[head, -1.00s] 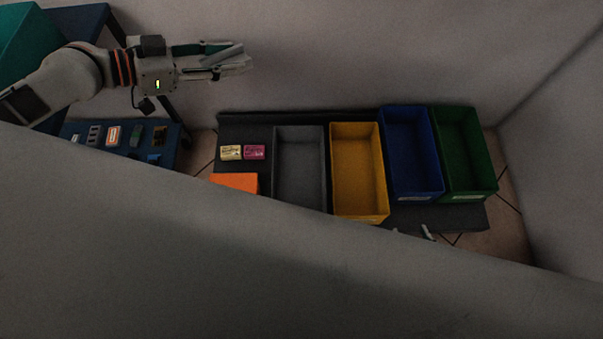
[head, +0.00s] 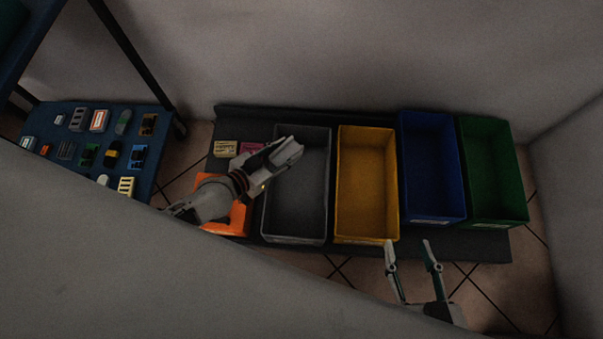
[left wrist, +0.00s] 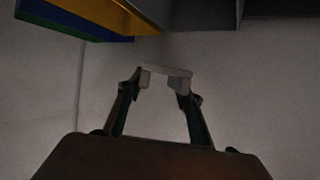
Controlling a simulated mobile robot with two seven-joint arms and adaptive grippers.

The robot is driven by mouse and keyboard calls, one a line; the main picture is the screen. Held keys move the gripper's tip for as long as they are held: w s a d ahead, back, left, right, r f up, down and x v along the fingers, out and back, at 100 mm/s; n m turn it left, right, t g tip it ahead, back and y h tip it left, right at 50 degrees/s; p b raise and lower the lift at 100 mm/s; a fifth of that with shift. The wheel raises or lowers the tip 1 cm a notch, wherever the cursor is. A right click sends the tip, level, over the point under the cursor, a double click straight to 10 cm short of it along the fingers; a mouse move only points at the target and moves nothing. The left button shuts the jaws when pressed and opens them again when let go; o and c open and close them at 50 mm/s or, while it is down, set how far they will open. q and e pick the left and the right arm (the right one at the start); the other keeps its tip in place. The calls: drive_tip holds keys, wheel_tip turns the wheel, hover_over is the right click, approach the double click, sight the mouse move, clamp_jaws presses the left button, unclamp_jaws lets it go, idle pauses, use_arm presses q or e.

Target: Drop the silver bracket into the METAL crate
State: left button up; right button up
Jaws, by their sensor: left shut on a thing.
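My left gripper (head: 288,152) is over the far part of the grey crate (head: 265,220). In the left wrist view its two fingers are closed on a pale grey bar, the silver bracket (left wrist: 168,70), which spans between the fingertips. In the head view the bracket is hard to tell apart from the fingers. A row of crates runs to the right: yellow (head: 367,240), blue (head: 435,218) and green (head: 500,222). I cannot read any crate's label, so METAL is not identifiable by text. My right gripper (head: 409,243) is open and empty, in front of the yellow and blue crates.
A cream box (head: 225,149) and a magenta box (head: 252,147) lie left of the grey crate. An orange tray (head: 239,218) is partly under my left arm. A blue board (head: 150,115) with several small parts stands at left. A pale wall blocks the lower left.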

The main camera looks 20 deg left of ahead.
use_arm(q)
drive_tip(key=shift+s+d+f, duration=0.2)
drive_tip(key=shift+d+f, duration=0.7)
drive_tip(key=shift+d, duration=0.1)
drive_tip(key=shift+d+f+b, duration=0.1)
drive_tip(key=shift+f+b, duration=0.2)
drive_tip(key=shift+b, duration=0.05)
wheel_tip(320, 180, down, 5)
drive_tip(key=b, duration=0.5)
drive_tip(key=shift+w, duration=0.1)
use_arm(e)
drive_tip(key=a+m+y, duration=0.1)
drive_tip(key=a+m, duration=0.4)
drive_tip(key=a, duration=0.1)
drive_tip(key=shift+s+a+t, duration=0.15)
drive_tip(key=shift+s+t, duration=0.25)
drive_tip(key=shift+s, duration=0.05)
drive_tip(key=shift+r, duration=0.1)
use_arm(q)
drive_tip(key=o, duration=1.2)
drive_tip(key=shift+f, duration=0.1)
drive_tip(key=shift+o, duration=0.2)
